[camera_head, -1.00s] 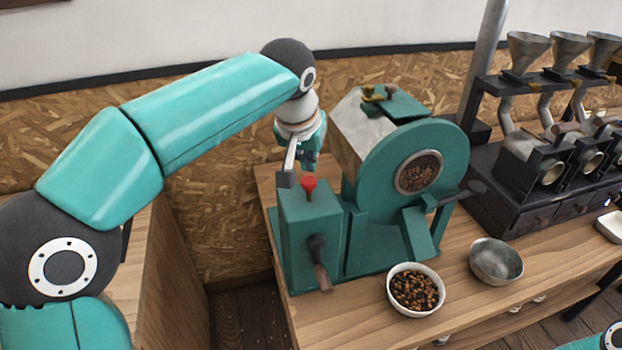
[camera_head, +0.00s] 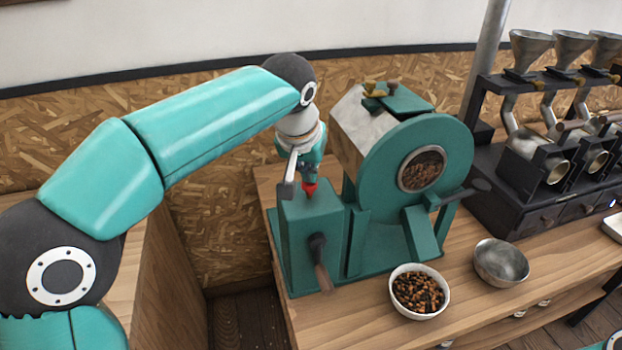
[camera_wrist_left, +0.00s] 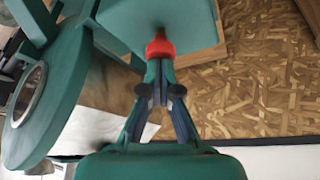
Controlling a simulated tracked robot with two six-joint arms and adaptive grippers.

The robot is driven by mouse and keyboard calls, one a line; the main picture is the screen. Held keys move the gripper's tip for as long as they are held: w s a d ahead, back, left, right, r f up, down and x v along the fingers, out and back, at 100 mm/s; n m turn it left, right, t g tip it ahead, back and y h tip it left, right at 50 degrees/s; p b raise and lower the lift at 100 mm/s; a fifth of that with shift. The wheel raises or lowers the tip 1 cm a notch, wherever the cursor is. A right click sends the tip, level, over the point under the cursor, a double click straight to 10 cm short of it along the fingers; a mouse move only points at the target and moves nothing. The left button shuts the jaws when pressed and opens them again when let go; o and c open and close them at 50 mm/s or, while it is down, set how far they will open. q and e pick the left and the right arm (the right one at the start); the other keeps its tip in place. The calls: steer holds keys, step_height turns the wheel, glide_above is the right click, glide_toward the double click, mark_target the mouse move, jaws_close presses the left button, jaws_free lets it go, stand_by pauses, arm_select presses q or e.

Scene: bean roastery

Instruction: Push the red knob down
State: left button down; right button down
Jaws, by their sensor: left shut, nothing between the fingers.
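The red knob (camera_head: 310,188) stands on top of the green box (camera_head: 300,233) at the left end of the roaster. My left gripper (camera_head: 307,180) is shut and empty, with its fingertips right at the knob's top. In the left wrist view the red knob (camera_wrist_left: 160,46) sits directly beyond the shut fingertips (camera_wrist_left: 158,64), which look to be touching it. The fingers partly cover the knob in both views. My right gripper is not in view.
The green roaster drum (camera_head: 450,160) stands just right of the box. A crank handle (camera_head: 321,265) hangs at the box front. A white bowl of beans (camera_head: 419,292) and a metal bowl (camera_head: 500,263) stand on the wooden bench. Dark grinders (camera_head: 540,165) are at the right.

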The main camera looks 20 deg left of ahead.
arm_select(q)
steer(key=shift+f+b, duration=0.3)
steer(key=shift+f, duration=0.2)
step_height(320, 180, up, 8)
steer(key=p, duration=0.8)
steer(key=shift+r, duration=0.1)
